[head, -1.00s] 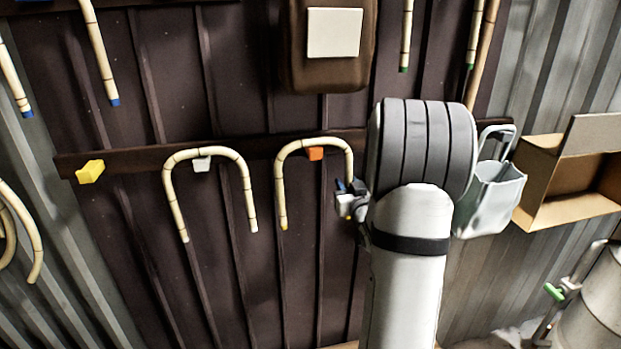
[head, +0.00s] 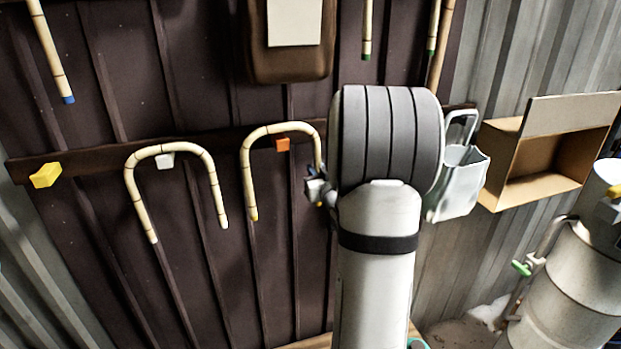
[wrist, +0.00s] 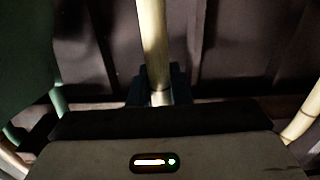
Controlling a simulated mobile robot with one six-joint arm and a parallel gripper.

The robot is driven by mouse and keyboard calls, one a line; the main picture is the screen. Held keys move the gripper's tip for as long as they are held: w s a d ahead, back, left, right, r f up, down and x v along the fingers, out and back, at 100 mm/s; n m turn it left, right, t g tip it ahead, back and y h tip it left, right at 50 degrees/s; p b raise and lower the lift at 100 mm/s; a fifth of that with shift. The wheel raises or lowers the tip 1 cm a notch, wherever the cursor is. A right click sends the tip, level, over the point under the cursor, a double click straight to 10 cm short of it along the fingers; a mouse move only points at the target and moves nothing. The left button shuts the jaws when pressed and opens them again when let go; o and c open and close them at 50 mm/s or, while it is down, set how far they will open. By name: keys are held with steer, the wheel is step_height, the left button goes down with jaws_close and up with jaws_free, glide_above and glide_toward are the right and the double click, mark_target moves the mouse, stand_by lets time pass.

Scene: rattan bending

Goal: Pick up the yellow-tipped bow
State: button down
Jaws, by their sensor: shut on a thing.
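The yellow-tipped bow (head: 250,170) is a pale cane bent into an arch, with a yellow tip on its left leg. Its top is just above the orange peg (head: 282,144), with a small gap showing beneath it. My gripper (head: 318,188) is shut on the bow's right leg. The wrist view shows a pale cane (wrist: 153,45) between the dark fingers (wrist: 158,92).
A white-tipped bow (head: 138,205) hangs on a white peg (head: 165,161) to the left. A yellow peg (head: 45,175) is bare. A pale bin (head: 460,180) hangs right of my arm, with a cardboard box (head: 550,150) beyond. Canes with blue and green tips hang above.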

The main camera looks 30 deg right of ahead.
mark_target(320, 154)
steer(key=r, duration=0.1)
steer(key=r+b, duration=0.1)
steer(key=r, duration=0.1)
steer(key=s+r, duration=0.1)
steer(key=r, duration=0.1)
steer(key=shift+a+r+b, duration=0.1)
steer(key=shift+r+b, duration=0.15)
steer(key=shift+b, duration=0.05)
steer(key=b+v, duration=0.3)
steer(key=v, duration=1.5)
steer(key=shift+s+a, duration=0.2)
steer(key=shift+s, duration=0.05)
